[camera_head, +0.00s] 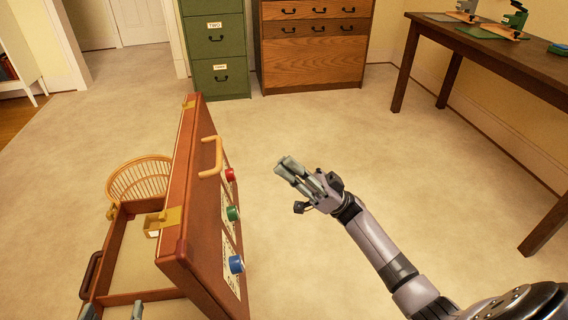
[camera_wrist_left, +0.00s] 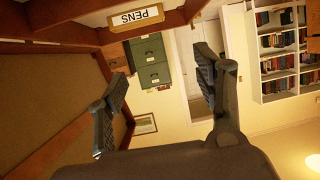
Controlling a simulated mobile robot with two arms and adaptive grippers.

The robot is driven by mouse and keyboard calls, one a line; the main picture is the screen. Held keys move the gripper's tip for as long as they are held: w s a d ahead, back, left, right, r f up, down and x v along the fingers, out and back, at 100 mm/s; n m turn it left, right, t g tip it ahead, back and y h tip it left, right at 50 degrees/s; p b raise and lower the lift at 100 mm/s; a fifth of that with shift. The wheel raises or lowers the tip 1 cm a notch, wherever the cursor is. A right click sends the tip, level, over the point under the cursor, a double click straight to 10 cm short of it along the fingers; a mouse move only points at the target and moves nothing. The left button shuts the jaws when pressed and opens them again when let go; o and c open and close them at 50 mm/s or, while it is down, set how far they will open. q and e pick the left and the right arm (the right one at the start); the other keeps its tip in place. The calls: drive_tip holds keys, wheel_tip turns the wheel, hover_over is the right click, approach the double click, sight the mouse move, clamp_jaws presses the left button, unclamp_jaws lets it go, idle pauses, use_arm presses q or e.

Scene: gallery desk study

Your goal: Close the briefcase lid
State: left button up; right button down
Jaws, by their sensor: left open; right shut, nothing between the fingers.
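The briefcase is at the left of the head view, with its reddish-brown lid (camera_head: 189,190) standing steeply raised. The lid's outer face carries a tan handle (camera_head: 212,157) and red, green and blue knobs. The shallow open base (camera_head: 137,297) lies to its left, with a dark handle on its side. My left gripper (camera_head: 112,312) shows only its two fingertips at the bottom edge, over the base. In the left wrist view (camera_wrist_left: 160,68) it is open and empty, near brown wooden panels. My right gripper (camera_head: 284,169) is shut and empty, to the right of the lid and apart from it.
A wicker basket (camera_head: 139,179) stands behind the base. A green filing cabinet (camera_head: 215,50) and a wooden drawer unit (camera_head: 315,45) stand at the back. A dark table (camera_head: 500,60) is at the right. The carpet between is clear. The left wrist view shows an upside-down PENS label (camera_wrist_left: 136,16).

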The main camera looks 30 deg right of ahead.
use_arm(q)
drive_tip(key=shift+w+d+r+t+h+b, duration=0.2)
drive_tip(key=shift+w+r+t, duration=0.15)
drive_tip(key=shift+r, duration=0.25)
drive_tip(key=shift+w+d+r+t+h+b, duration=0.15)
drive_tip(key=shift+w+r+t, duration=0.1)
drive_tip(key=shift+r+t, duration=0.3)
use_arm(e)
drive_tip(key=w+a+r, duration=0.2)
drive_tip(key=a+r, duration=0.3)
drive_tip(key=a, duration=0.3)
drive_tip(key=shift+w+a, duration=0.15)
drive_tip(key=shift+w, duration=0.15)
use_arm(q)
drive_tip(key=shift+a, duration=0.1)
